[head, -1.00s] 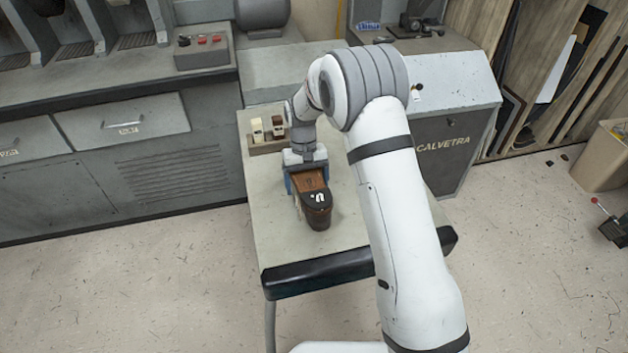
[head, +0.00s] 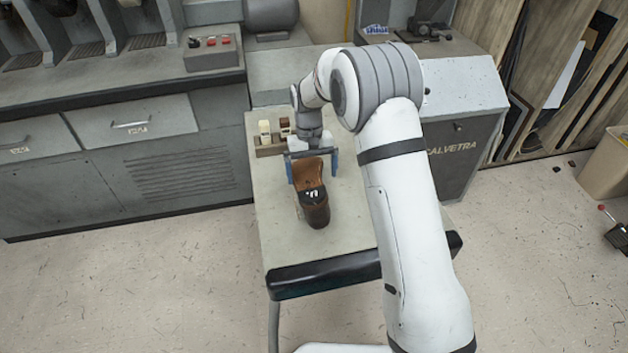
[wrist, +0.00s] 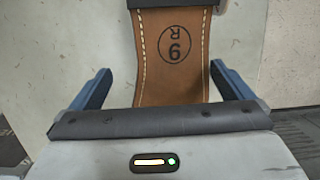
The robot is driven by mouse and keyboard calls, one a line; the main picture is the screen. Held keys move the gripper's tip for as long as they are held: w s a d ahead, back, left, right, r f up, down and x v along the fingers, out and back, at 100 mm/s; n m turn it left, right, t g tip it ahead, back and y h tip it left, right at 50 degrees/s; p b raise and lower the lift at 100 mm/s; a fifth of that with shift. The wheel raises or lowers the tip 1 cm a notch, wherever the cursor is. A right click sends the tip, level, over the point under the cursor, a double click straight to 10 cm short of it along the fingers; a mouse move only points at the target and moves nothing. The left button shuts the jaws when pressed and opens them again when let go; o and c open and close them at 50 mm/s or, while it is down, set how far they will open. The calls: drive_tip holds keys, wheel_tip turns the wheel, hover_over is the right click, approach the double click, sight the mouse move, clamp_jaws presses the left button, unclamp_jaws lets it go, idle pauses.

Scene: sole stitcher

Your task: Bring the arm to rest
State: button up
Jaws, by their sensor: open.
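My gripper (head: 312,168) is open above the table (head: 347,225), its two blue fingers spread apart. A brown leather shoe (head: 314,210) with a white mark on its dark part stands on the table just in front of and between the fingers.
A small holder with a cream bottle and a brown bottle (head: 285,127) stands behind the gripper at the table's left. A grey cabinet marked CALVETRA (head: 452,150) is behind at right. A drawer bench (head: 130,125) is at left. A tan bin (head: 607,165) stands far right. Floor at front left is clear.

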drive_tip(key=shift+v, duration=1.6)
drive_tip(key=s+d+r+m+t+p, duration=0.1)
drive_tip(key=s+d+r+p, duration=0.4)
drive_tip(key=r, duration=0.5)
drive_tip(key=s+d+r+t+p, duration=0.1)
drive_tip(key=s+d+r+p, duration=0.2)
drive_tip(key=s+d+r, duration=0.55)
drive_tip(key=s+d+r+m+t+p, duration=0.1)
drive_tip(key=s+d+r+p, duration=0.2)
drive_tip(key=s+r, duration=0.2)
drive_tip(key=s+d+r+m+t+p, duration=0.1)
drive_tip(key=s+r, duration=0.4)
drive_tip(key=s, duration=0.6)
drive_tip(key=d+t+p, duration=0.1)
drive_tip(key=d+p, duration=0.1)
drive_tip(key=shift+r+y+p, duration=0.35)
drive_tip(key=shift+y, duration=0.05)
drive_tip(key=shift+c, duration=0.3)
